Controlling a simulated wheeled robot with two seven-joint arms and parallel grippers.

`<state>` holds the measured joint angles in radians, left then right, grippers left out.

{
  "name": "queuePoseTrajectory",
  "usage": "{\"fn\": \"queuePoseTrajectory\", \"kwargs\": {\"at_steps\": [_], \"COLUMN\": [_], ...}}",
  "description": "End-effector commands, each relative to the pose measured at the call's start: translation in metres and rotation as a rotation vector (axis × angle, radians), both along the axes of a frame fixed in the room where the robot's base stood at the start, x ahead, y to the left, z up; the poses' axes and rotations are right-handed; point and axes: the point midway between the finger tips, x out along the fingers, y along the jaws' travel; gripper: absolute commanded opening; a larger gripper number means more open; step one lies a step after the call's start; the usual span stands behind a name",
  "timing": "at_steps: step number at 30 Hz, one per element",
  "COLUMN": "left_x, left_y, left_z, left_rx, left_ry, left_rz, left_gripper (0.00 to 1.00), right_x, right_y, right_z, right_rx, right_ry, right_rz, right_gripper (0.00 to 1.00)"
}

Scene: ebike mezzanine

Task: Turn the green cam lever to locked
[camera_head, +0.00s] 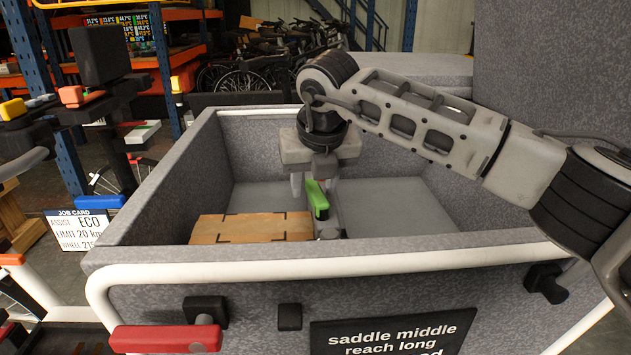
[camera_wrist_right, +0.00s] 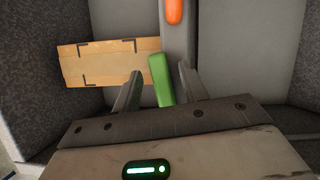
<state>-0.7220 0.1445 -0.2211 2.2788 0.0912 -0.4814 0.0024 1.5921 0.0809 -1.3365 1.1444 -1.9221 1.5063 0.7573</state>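The green cam lever (camera_head: 317,199) stands up inside the grey cargo box, near its middle, on a narrow grey divider. My right gripper (camera_head: 315,185) is above it, pointing down, with its fingers apart. In the right wrist view the green lever (camera_wrist_right: 161,80) lies between the two open fingers of my right gripper (camera_wrist_right: 158,82), nearer the left finger. I cannot tell whether a finger touches it. An orange piece (camera_wrist_right: 174,12) shows farther along the same divider in the wrist view. My left gripper is not in view.
The box's grey walls (camera_head: 160,195) and white front rail (camera_head: 330,268) surround the work area. A brown cardboard piece (camera_head: 250,228) lies left of the lever. A red lever (camera_head: 166,338) is outside in front. A job card (camera_head: 85,230) and handlebar parts stand at left.

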Motion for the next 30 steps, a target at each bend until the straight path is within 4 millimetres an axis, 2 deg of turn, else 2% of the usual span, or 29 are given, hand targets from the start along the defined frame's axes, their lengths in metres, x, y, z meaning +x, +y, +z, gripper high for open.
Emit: {"fn": "queuePoseTrajectory", "kwargs": {"at_steps": [7,11,14,24,30], "left_x": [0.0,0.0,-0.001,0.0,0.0], "left_y": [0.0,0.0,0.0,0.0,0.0], "left_z": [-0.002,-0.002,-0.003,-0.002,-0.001], "left_rx": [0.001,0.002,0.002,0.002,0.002], "left_ry": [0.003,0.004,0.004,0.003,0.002], "left_rz": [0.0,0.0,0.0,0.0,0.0], "left_gripper": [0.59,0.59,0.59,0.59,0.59], "right_x": [0.0,-0.003,-0.008,-0.038,-0.052], "right_y": [-0.001,-0.002,-0.003,-0.012,-0.015], "right_z": [0.0,0.008,0.023,0.098,0.132], "right_rx": [-0.003,-0.002,-0.001,-0.002,-0.001], "right_ry": [0.0,-0.002,-0.003,-0.004,-0.002], "right_rz": [0.001,0.001,0.002,0.002,0.001], "right_gripper": [0.42,0.42,0.42,0.42,0.42]}}
